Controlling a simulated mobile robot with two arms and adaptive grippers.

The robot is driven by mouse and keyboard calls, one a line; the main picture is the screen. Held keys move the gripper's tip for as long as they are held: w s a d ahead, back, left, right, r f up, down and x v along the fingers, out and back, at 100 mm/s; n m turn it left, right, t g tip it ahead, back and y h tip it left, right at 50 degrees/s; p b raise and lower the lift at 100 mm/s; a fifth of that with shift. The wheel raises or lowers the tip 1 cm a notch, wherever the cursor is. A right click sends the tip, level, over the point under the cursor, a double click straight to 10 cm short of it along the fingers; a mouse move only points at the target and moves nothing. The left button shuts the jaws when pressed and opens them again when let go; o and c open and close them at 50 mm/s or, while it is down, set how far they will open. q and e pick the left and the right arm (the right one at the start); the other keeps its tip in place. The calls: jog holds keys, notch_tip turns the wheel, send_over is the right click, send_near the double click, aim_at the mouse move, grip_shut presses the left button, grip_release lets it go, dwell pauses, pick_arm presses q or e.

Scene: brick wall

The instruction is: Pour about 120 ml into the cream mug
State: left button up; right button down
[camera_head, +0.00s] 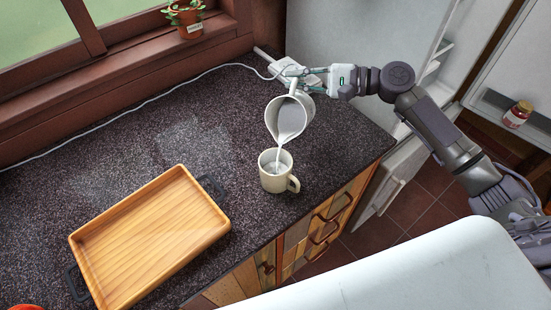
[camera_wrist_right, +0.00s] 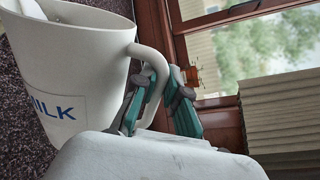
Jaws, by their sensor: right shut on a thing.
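The cream mug (camera_head: 275,181) stands upright on the dark speckled counter, its handle to the right. A white milk jug (camera_head: 272,119) is tilted above it, and a white stream runs from the jug's lip into the mug. Pale liquid shows inside both. In the right wrist view the jug (camera_wrist_right: 90,65) has a label whose visible letters read "ILK". My right gripper (camera_head: 297,82) is behind the jug; in the right wrist view its green and grey fingers (camera_wrist_right: 163,95) are shut on the jug's handle. My left gripper is not in view.
An empty wooden tray (camera_head: 150,235) with dark handles lies on the counter (camera_head: 120,150) at the left. A potted plant (camera_head: 186,18) stands on the windowsill. A white cable crosses the back of the counter. A jar (camera_head: 517,114) sits on a shelf at the right.

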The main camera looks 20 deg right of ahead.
aim_at(295, 105)
jog(key=shift+w+d+f+m, duration=0.2)
jog(key=shift+w+m, duration=0.1)
jog(key=shift+w, duration=0.05)
jog(key=shift+w+d+f+m, duration=0.15)
jog(key=shift+f+m, duration=0.25)
dwell(1.4)
jog(key=shift+w+d+f+m, duration=0.2)
jog(key=shift+w+f+m, duration=0.1)
jog(key=shift+f, duration=0.1)
jog(key=w+d+f+m+y+b, duration=0.2)
jog(key=w+d+f+m+b, duration=0.2)
jog(key=m, duration=0.4)
jog(key=shift+w+d+f+g, duration=0.3)
jog(key=shift+w+d+f, duration=0.2)
jog(key=shift+w+f, duration=0.75)
dwell(1.2)
